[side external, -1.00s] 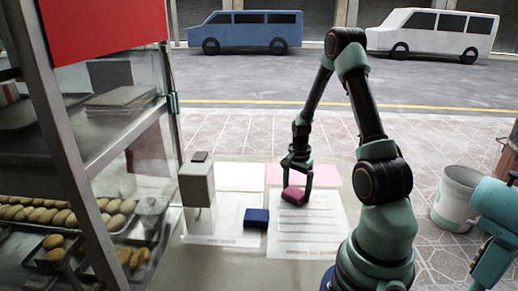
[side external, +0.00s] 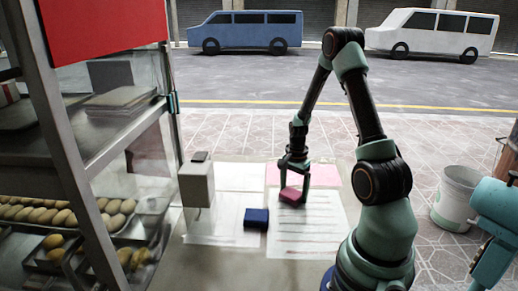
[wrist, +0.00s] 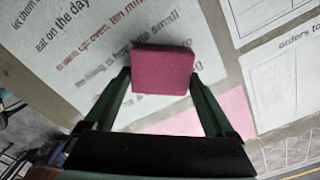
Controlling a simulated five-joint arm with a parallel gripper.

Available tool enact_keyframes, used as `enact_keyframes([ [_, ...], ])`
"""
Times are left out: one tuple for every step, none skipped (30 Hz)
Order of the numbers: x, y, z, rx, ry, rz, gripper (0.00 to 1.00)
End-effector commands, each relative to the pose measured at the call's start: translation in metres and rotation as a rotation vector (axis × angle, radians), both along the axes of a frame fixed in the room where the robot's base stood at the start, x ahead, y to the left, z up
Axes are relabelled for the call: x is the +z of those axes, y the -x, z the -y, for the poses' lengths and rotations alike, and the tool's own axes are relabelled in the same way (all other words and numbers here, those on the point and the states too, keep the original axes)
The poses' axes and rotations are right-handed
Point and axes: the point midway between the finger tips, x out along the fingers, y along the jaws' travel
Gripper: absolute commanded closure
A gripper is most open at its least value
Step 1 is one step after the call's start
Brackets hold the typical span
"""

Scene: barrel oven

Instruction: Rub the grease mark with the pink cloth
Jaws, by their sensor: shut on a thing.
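The pink cloth (side external: 291,194) looks like a folded, block-shaped pad. My gripper (side external: 292,188) is shut on it, pointing down over the upper part of a printed white sheet (side external: 315,240). In the wrist view the cloth (wrist: 163,70) sits between the two fingers of my gripper (wrist: 162,82), over the printed text. I cannot tell whether the cloth touches the sheet. I cannot make out a grease mark in either view; the cloth and fingers hide part of the sheet.
A dark blue block (side external: 256,218) lies left of the cloth, near a grey box-like post (side external: 196,184). A pink sheet (side external: 325,174) lies behind. A glass display case (side external: 100,190) of buns stands at left. A white bucket (side external: 457,198) stands at right.

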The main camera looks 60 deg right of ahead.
Motion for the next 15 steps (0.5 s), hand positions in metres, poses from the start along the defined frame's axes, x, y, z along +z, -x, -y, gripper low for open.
enact_keyframes([
  [0.000,-0.005,-0.003,0.004,0.000,0.000,0.63],
  [0.000,-0.007,-0.004,0.004,0.000,0.000,0.63],
  [0.000,-0.011,-0.006,0.003,0.000,0.000,0.63],
  [0.000,-0.013,-0.007,0.003,0.000,0.000,0.63],
  [0.000,-0.015,-0.008,0.003,0.000,-0.001,0.63],
  [0.000,-0.019,-0.010,0.004,-0.001,-0.001,0.63],
  [0.000,-0.021,-0.011,0.004,-0.001,-0.001,0.63],
  [0.000,-0.023,-0.012,0.003,-0.001,-0.001,0.63],
  [0.000,-0.027,-0.014,0.003,0.000,-0.001,0.63],
  [0.000,-0.029,-0.015,0.004,0.000,0.000,0.63],
  [0.000,-0.032,-0.016,0.004,0.000,0.000,0.63],
  [0.000,-0.035,-0.018,0.003,0.000,0.000,0.63],
  [0.000,-0.037,-0.019,0.002,0.000,0.000,0.63],
  [0.000,-0.040,-0.020,0.003,0.000,0.000,0.63],
  [0.000,-0.043,-0.022,0.004,0.000,0.000,0.63],
])
